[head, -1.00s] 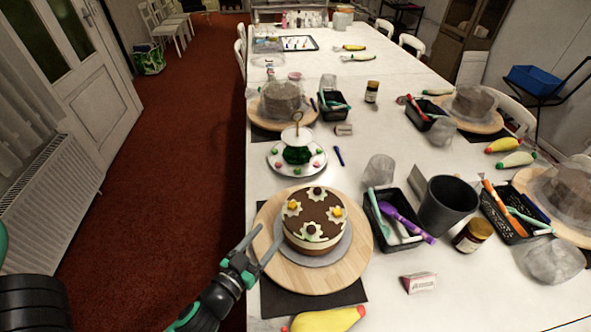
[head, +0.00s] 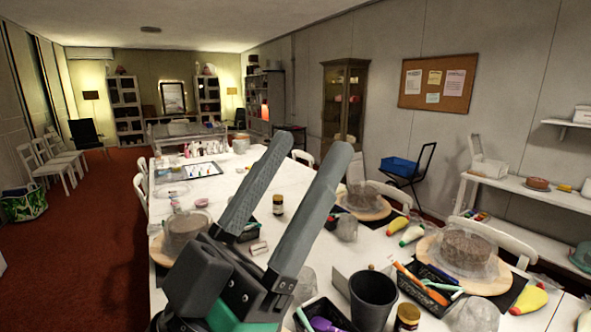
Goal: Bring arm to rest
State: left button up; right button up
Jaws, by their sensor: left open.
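My left gripper (head: 300,160) is large in the foreground of the head view. It is raised above the table with its two grey fingers apart, pointing up and to the right. Nothing shows between the fingers. It hides part of the table's near left side. The decorated chocolate cake on its turntable is not in view now. My right gripper is not in view.
The long white table (head: 215,187) holds covered cakes on wooden turntables (head: 477,276), black tool trays, a dark cup (head: 372,300) and piping bags (head: 412,234). Chairs (head: 497,240) stand along its right side. Red carpet (head: 90,240) is open on the left.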

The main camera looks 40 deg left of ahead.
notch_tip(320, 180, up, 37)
jog(key=p, duration=3.7)
